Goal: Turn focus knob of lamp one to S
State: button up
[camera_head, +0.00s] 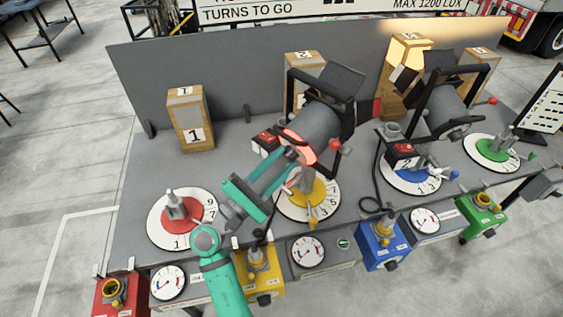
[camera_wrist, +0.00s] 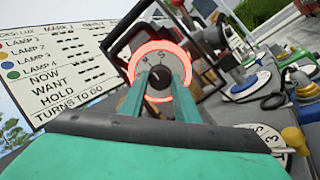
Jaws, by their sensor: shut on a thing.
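The lamp (camera_head: 322,122) in the middle of the bench stands over the yellow dial (camera_head: 322,196), with its round back facing my gripper. A glowing red-orange ring (camera_wrist: 187,66) circles that back plate. The dark focus knob (camera_wrist: 159,76) sits at the plate's middle, with small letters above it, one of which looks like S. The knob's pointer direction is too small to tell. My gripper (camera_head: 288,157) reaches in from the lower left. In the wrist view its two teal fingers (camera_wrist: 158,84) are shut on the knob from either side. The knob is hidden in the head view.
A second lamp (camera_head: 442,105) stands to the right over the blue dial (camera_head: 411,176). A red dial (camera_head: 184,217) lies left, a green dial (camera_head: 492,150) far right. Numbered wooden blocks (camera_head: 190,120) stand along the grey back panel (camera_head: 240,65). A lettered board (camera_wrist: 70,62) shows left.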

jog(key=m, duration=0.4)
jog(key=shift+a+m, duration=0.1)
jog(key=shift+m, duration=1.9)
jog(key=o, duration=1)
jog(key=shift+o, duration=0.2)
jog(key=v, duration=1.1)
jog(key=shift+r, duration=0.2)
